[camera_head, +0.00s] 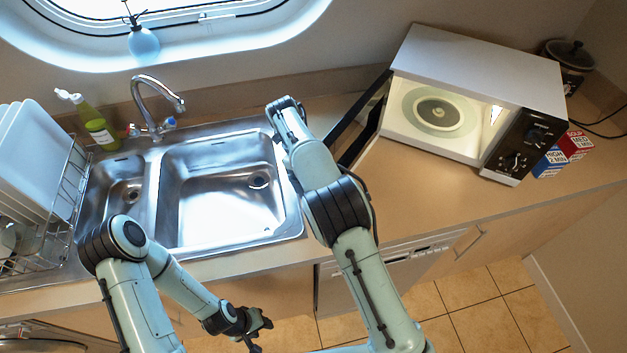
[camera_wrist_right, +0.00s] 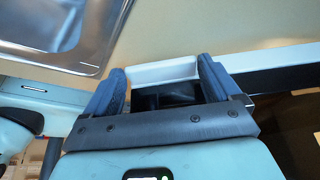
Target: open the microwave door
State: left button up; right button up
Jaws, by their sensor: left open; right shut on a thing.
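The white microwave (camera_head: 480,75) stands on the counter at the right of the head view, its lit inside and round turntable (camera_head: 433,109) showing. Its dark door (camera_head: 368,112) is swung wide open to the left. My right arm covers part of the door and hides the right gripper in the head view. In the right wrist view my right gripper (camera_wrist_right: 163,78) is shut on a pale bar, apparently the door handle (camera_wrist_right: 163,70). My left gripper (camera_head: 260,335) is open and empty, low in front of the counter, well away from the microwave.
A steel sink (camera_head: 225,185) with a tap (camera_head: 155,100) lies left of my right arm. A dish rack (camera_head: 45,215) and a green bottle (camera_head: 100,125) stand farther left. Red and blue boxes (camera_head: 563,152) and a dark pot (camera_head: 570,53) are by the microwave's right side.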

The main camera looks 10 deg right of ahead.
jog(key=shift+w+a, duration=0.1)
dwell(0.4)
jog(key=o, duration=1.2)
